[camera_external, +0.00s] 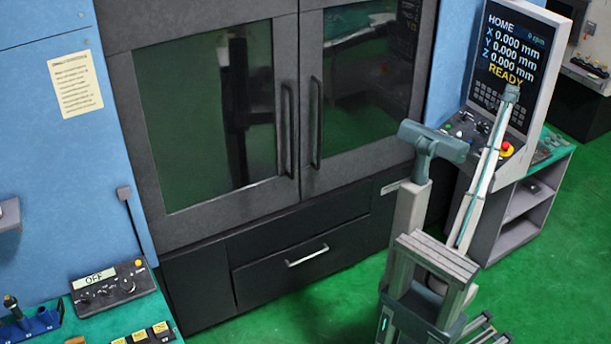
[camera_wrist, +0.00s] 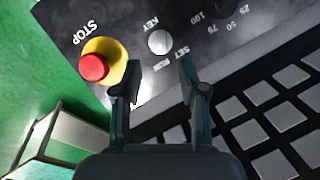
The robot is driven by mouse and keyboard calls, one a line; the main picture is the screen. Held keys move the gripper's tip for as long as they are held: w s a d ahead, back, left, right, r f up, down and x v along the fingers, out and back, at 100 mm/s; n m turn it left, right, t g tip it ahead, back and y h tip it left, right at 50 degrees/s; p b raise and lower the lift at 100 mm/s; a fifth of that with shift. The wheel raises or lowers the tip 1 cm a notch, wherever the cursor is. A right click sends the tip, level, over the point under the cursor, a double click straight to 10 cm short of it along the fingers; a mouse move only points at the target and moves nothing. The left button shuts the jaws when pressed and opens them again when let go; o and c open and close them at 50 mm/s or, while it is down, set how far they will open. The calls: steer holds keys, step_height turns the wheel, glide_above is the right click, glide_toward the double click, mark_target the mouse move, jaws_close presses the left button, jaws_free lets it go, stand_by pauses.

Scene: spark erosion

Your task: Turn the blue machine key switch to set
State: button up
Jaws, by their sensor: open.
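The blue machine (camera_external: 50,150) fills the left and middle of the external view, with its control console (camera_external: 490,130) at the right. In the wrist view, a round silver key switch (camera_wrist: 159,41) sits on the dark panel beside the upside-down words KEY, SET and RUN. I cannot tell which mark it points to. My gripper (camera_wrist: 160,70) is open and empty, its two fingertips apart just below the switch in the picture. I cannot tell whether they touch the panel. In the external view my arm reaches up to the console, and my fingers cannot be made out there.
A red stop button with a yellow collar (camera_wrist: 97,64) is close to my left finger. Several grey keypad keys (camera_wrist: 275,115) lie at the right. A screen (camera_external: 512,58) reading HOME and READY stands above the panel. A teal bench with a control box (camera_external: 112,283) is at lower left.

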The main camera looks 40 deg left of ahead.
steer(key=p+x, duration=0.2)
steer(key=x, duration=0.7)
steer(key=shift+w, duration=0.1)
jaws_close()
